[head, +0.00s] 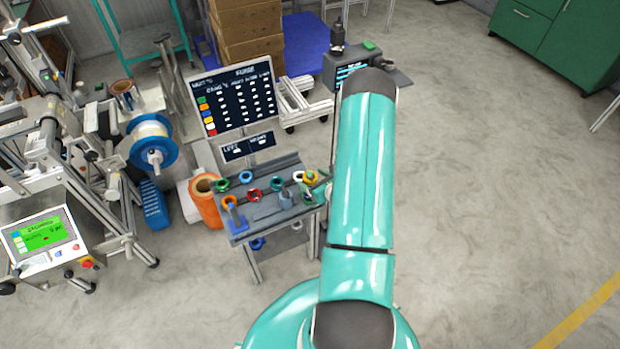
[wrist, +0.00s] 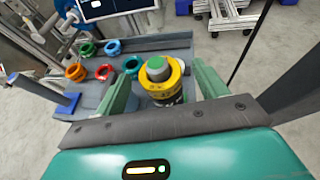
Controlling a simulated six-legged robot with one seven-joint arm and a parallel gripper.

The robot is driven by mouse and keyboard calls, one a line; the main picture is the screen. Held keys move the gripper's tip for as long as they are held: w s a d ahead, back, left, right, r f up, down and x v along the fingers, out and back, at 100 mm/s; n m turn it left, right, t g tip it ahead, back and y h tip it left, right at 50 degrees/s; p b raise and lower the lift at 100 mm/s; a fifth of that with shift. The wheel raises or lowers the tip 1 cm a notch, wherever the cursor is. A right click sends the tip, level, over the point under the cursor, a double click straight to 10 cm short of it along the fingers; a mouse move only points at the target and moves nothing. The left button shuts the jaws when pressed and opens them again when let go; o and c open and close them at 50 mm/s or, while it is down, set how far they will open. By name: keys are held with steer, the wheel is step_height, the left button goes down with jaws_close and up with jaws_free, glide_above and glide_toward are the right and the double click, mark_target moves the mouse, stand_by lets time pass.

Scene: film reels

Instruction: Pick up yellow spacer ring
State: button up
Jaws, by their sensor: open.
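The yellow spacer ring (wrist: 173,80) is in the wrist view, around an upright grey post with a green top (wrist: 156,62). In the head view the yellow ring (head: 311,176) is at the right end of a small grey work table, partly hidden by my arm. My gripper (wrist: 160,80) is open, with one green finger left of the ring and the other right of it. Gaps show between the fingers and the ring. What lies under the ring is mostly hidden.
A blue post (wrist: 70,98) stands at the table's left end. A sign board (head: 238,100) rises behind the table.

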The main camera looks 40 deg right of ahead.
steer(key=shift+w+f, duration=0.1)
steer(key=shift+w, duration=0.15)
steer(key=c, duration=1.1)
